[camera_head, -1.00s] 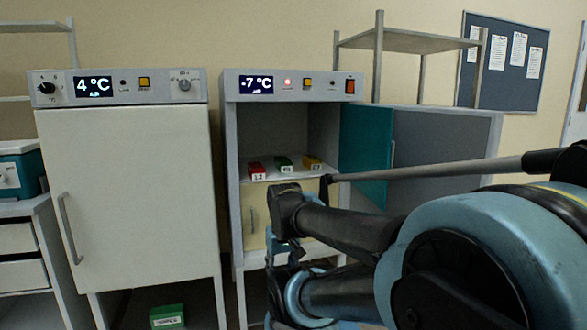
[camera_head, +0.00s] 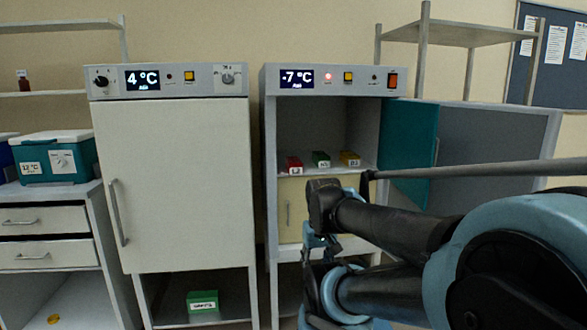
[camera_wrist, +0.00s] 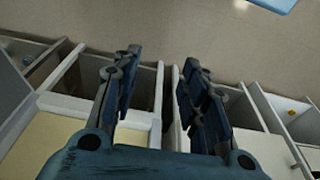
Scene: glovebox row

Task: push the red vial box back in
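The red vial box (camera_head: 294,166) stands at the left front of the shelf in the open freezer (camera_head: 318,77), which reads -7 °C. A green box (camera_head: 321,159) and a yellow box (camera_head: 350,158) stand to its right, and the red box looks nearest the shelf's front edge. My gripper (camera_wrist: 158,78) is open in the wrist view, with nothing between its fingers. In the head view my arm is in front of the freezer, below the shelf, and largely hides the fingers. The red box does not show in the wrist view.
The freezer door (camera_head: 410,150) hangs open to the right, behind my arm. A shut 4 °C fridge (camera_head: 175,180) is left of the freezer, with a green box (camera_head: 202,301) beneath. A teal cooler (camera_head: 56,160) stands at far left.

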